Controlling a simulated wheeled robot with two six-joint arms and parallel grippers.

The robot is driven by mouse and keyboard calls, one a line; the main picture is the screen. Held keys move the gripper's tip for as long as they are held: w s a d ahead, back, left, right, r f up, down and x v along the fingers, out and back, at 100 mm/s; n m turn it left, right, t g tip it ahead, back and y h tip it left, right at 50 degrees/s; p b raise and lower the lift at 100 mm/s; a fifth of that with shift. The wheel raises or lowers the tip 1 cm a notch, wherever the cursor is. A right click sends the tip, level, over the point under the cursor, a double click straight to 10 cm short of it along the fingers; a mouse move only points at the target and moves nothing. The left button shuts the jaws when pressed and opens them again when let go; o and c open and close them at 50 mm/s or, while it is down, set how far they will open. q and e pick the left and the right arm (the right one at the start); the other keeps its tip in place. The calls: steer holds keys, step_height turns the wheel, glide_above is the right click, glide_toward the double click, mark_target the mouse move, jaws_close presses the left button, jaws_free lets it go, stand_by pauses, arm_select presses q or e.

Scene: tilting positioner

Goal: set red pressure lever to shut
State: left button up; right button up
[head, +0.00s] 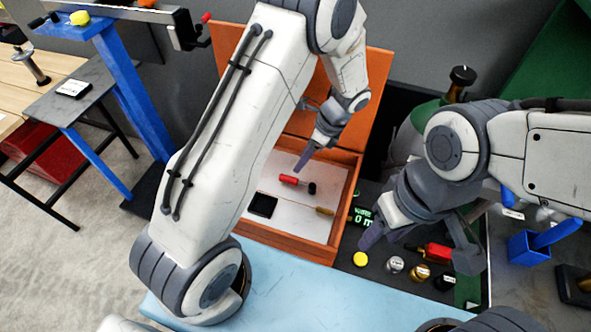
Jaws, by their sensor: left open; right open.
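A red lever-like handle (437,252) with a dark end shows on the dark control panel (385,277), between the spread fingers of my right gripper (420,247). The gripper is open; I cannot tell whether it touches the handle, or the handle's exact setting. My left gripper (307,155) is open and empty above the orange box (285,243). One of its fingers shows clearly. A red-handled piece (291,180) with a black end lies in that box. A small red knob (206,17) shows on the rail at upper left.
The panel has a green-lit display (362,216), a yellow button (360,259) and several round knobs. The box also holds a black square (262,205). A blue holder (528,247) stands at right. A blue-legged stand (128,85) is at left.

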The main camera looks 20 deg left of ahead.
arm_select(q)
steer(key=shift+v, duration=1.3)
arm_select(e)
steer(key=shift+f, duration=0.25)
